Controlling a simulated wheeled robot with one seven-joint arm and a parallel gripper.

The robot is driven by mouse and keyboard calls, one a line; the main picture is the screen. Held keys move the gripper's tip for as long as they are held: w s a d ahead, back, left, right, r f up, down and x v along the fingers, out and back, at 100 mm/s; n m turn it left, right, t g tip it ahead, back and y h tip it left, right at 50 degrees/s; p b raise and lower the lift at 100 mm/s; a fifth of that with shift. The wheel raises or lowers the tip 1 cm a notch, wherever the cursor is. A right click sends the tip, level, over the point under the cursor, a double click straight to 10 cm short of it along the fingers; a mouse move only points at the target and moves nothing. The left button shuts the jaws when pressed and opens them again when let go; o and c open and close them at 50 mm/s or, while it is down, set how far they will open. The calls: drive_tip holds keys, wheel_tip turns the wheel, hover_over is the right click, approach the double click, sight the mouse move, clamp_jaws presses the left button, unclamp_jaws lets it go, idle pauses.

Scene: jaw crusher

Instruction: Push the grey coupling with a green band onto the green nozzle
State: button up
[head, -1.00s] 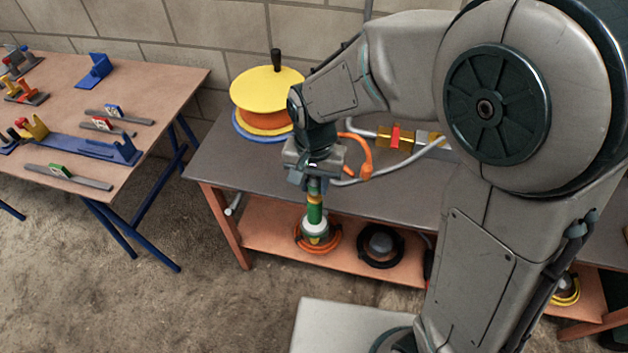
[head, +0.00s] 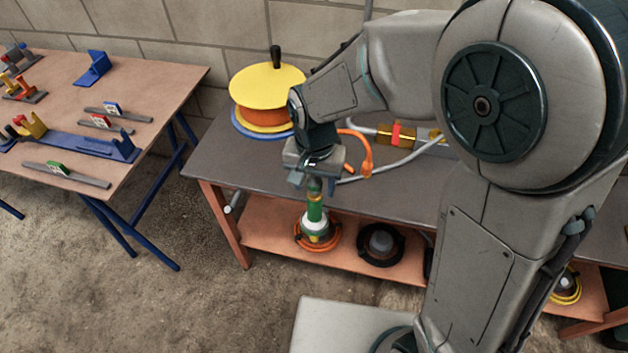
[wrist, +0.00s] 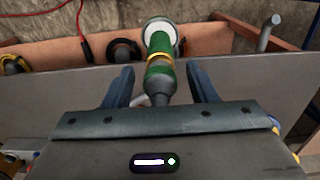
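My gripper (wrist: 160,80) points down in front of the bench, its two blue fingers wide apart. In the wrist view a green tubular piece with a yellow band (wrist: 161,57) runs between and beyond them, with gaps on both sides. In the head view this green piece (head: 315,210) stands directly below my gripper (head: 312,182).
A dark-topped bench (head: 225,155) carries a yellow reel (head: 262,82) and an orange hose end (head: 366,165). Its lower shelf (head: 268,235) holds an orange ring and a black ring (head: 362,252). A wooden table (head: 150,80) with fixtures stands left; open floor lies between.

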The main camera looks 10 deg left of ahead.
wheel_tip(320, 180, up, 14)
idle(0.6)
drive_tip(key=shift+f, duration=0.1)
drive_tip(key=s+d+f+t, duration=0.1)
drive_tip(key=s+d, duration=0.2)
drive_tip(key=d, duration=0.8)
drive_tip(key=s+d+f+t, duration=0.2)
drive_tip(key=s+d, duration=0.2)
drive_tip(key=d, duration=0.7)
drive_tip(key=shift+s+d+f+n, duration=0.2)
drive_tip(key=shift+d+f+n, duration=0.05)
drive_tip(key=shift+n, duration=0.15)
